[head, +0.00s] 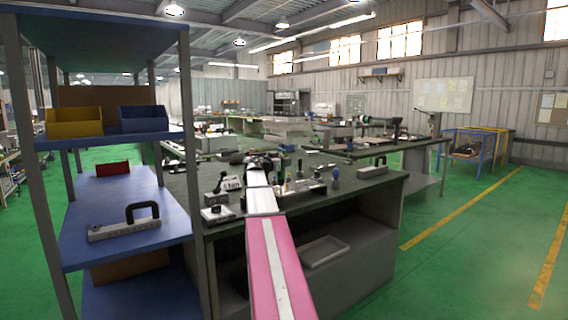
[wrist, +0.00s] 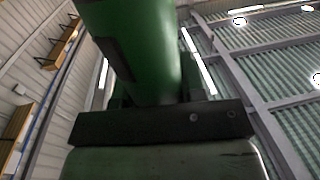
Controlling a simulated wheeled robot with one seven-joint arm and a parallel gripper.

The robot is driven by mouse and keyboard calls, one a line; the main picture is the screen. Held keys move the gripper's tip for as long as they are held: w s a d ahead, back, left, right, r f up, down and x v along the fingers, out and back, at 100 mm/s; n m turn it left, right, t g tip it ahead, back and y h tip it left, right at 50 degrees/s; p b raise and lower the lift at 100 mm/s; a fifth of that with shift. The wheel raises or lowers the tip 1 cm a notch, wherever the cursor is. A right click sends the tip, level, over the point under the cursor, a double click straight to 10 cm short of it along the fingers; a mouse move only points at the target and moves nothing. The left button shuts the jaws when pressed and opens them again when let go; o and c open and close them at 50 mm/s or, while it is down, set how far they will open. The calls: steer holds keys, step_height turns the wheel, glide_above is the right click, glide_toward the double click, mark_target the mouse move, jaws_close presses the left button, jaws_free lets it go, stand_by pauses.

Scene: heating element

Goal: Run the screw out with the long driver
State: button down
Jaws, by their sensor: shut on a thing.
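My gripper (head: 262,160) is at the far end of my arm, above the dark bench top (head: 330,184), small and partly hidden by my own wrist. In the wrist view a thick green handle (wrist: 140,50), which looks like the long driver, fills the upper middle. It stands behind a dark bar with two small bolt heads, and my gripper is shut on it. The driver's tip is out of view. A pale block with dark lettering (head: 230,184) stands on the bench just left of my wrist. I cannot make out the screw or tell which part it sits in.
Several small upright tools stand on a tray (head: 304,190) right of my wrist. A grey block (head: 372,171) lies near the bench's right end. A blue shelf rack (head: 125,215) stands close on the left. Open green floor (head: 440,220) lies to the right.

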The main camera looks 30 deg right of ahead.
stand_by(0.7)
steer(key=shift+r, duration=2.5)
